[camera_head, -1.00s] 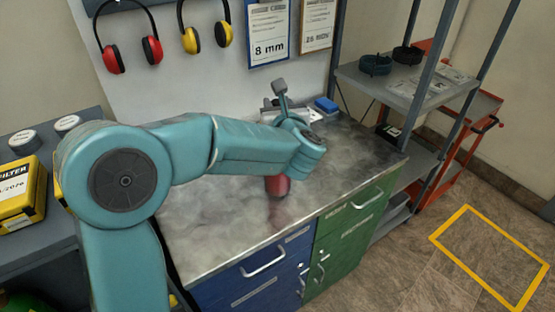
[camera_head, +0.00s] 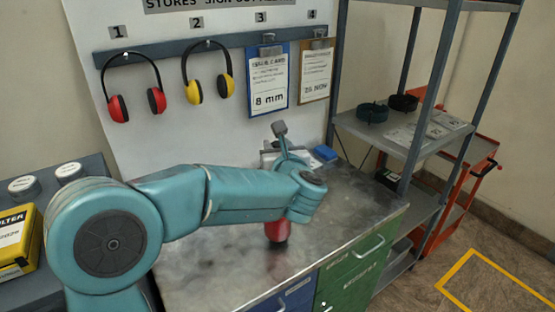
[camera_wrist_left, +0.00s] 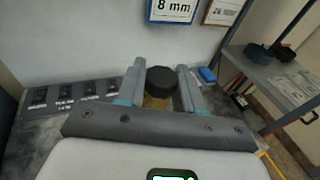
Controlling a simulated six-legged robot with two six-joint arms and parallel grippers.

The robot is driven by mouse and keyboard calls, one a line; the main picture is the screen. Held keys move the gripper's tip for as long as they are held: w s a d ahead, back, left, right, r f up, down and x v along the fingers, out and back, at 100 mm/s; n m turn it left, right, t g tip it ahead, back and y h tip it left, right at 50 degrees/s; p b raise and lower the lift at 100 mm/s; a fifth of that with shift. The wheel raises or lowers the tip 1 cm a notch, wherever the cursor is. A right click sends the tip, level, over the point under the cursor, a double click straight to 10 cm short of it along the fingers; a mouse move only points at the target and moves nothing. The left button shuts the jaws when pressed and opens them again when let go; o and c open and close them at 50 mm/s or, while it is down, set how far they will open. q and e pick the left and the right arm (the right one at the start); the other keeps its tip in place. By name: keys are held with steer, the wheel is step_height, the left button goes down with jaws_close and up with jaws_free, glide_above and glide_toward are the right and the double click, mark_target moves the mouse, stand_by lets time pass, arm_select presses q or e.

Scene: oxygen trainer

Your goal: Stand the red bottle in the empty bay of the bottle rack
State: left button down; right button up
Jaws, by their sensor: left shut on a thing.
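The red bottle (camera_head: 278,231) shows below my left wrist in the head view, over the steel bench top. Its upper part is hidden by my arm. My left gripper (camera_wrist_left: 161,86) is shut on it. In the wrist view, a dark round top (camera_wrist_left: 162,80) with a yellowish-brown side below it sits between the two fingers. A low grey strip with several dark squares and labels (camera_wrist_left: 62,98) lies at the left of the wrist view. I cannot tell whether it is the bottle rack, or which bay is empty. My right gripper is out of view.
The bench top (camera_head: 215,265) looks clear near its front. A blue object (camera_head: 325,153) lies at its back. Ear defenders (camera_head: 208,72) and cards (camera_head: 268,80) hang on the board behind. A grey shelf unit (camera_head: 400,135) stands at the right, a yellow box (camera_head: 15,240) at the left.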

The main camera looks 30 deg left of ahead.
arm_select(q)
step_height(320, 180, up, 18)
steer(key=p, duration=0.1)
